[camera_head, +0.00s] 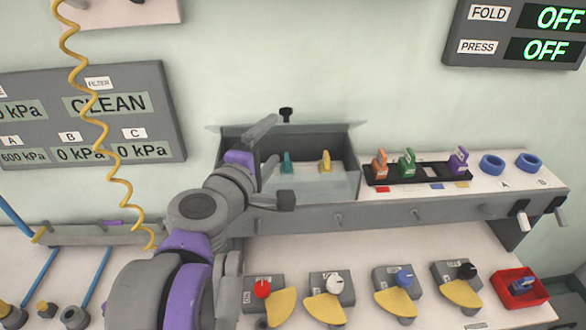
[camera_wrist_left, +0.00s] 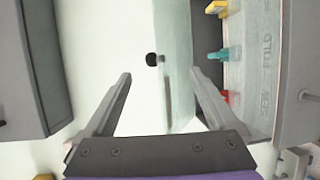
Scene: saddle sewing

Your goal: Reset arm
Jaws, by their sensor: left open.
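My left gripper (camera_head: 272,140) is open, with nothing between its fingers. It is in front of the left part of a grey open box (camera_head: 352,165) on the wall shelf. In the left wrist view the two spread fingers (camera_wrist_left: 162,88) point toward the pale wall and the box's clear pane. A teal piece (camera_head: 287,163) and a yellow piece (camera_head: 325,161) stand in the box. The wrist view also shows the teal piece (camera_wrist_left: 219,54), the yellow piece (camera_wrist_left: 216,7) and a red piece (camera_wrist_left: 226,97). My right gripper is not in view.
A black rack (camera_head: 415,176) holds orange, green and purple pieces, with blue rings (camera_head: 492,165) to its right. Below are several knobs with yellow plates (camera_head: 388,302) and a red tray (camera_head: 502,285). A coiled yellow hose (camera_head: 108,160) hangs at left. A black knob (camera_head: 286,113) sits above the box.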

